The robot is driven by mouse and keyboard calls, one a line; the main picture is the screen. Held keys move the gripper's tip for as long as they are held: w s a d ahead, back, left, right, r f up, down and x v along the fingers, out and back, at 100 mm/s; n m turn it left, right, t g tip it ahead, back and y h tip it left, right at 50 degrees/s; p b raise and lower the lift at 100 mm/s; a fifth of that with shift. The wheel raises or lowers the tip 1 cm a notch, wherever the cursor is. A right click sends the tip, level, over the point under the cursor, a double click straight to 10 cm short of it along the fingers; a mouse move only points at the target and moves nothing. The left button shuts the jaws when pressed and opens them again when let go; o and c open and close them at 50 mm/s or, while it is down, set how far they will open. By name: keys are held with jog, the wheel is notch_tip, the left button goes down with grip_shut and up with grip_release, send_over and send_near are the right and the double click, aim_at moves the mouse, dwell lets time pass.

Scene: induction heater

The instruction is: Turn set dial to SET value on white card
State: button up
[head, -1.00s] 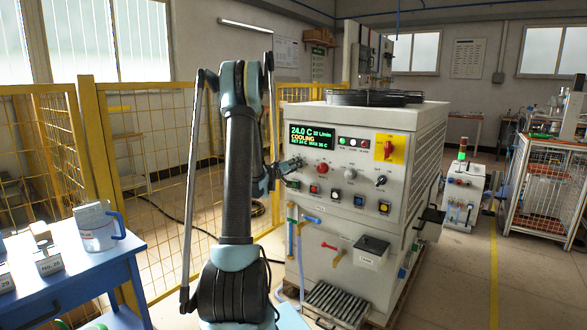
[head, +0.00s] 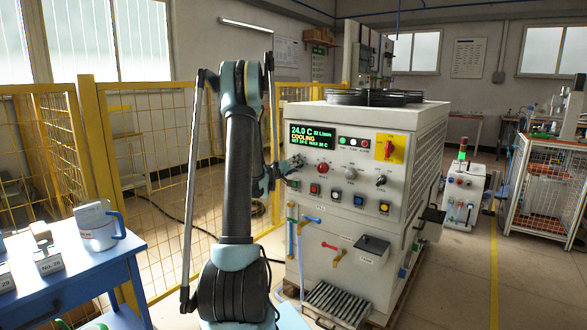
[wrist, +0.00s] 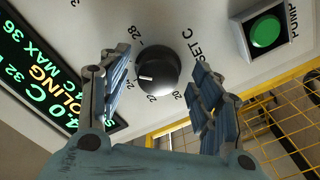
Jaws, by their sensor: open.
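The set dial (wrist: 158,71) is a round black knob with a white pointer mark, beside the printed words SET C. In the wrist view its pointer faces left, toward the numbers partly hidden by a finger; 28 and 20 are readable. My gripper (wrist: 158,88) is open, with one finger on each side of the dial and visible gaps to it. In the head view my gripper (head: 284,172) is at the left of the panel and the dial is hard to make out. The green display (head: 312,135) reads 24.0 C, COOLING, SET 24 C. I cannot identify the white card or its value.
A green PUMP button (wrist: 265,31) is close to the right finger. The white machine (head: 400,170) has more knobs and buttons right of my gripper. Yellow mesh fencing (head: 165,190) stands behind my arm. A blue table (head: 90,270) at left holds a mug (head: 98,233) and labelled blocks.

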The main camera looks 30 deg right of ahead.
jog(key=v, duration=1.2)
dwell(0.4)
jog(key=s+a+g+y, duration=0.2)
jog(key=s+a+y, duration=0.4)
jog(key=s+a, duration=0.7)
jog(key=s+a+f+n+g+y, duration=0.1)
jog(key=s+a+f+y, duration=0.2)
jog(key=s+a, duration=0.5)
jog(key=s+a+f+n+y, duration=0.2)
jog(key=s+a+f+y, duration=0.2)
jog(key=s+a, duration=0.4)
jog(key=s+a+f+n+g+y, duration=0.1)
jog(key=s+a+f+y, duration=0.2)
jog(key=s+a, duration=0.5)
jog(key=a+f, duration=0.1)
jog(key=a, duration=0.3)
jog(key=shift+s+n+g+y, duration=0.3)
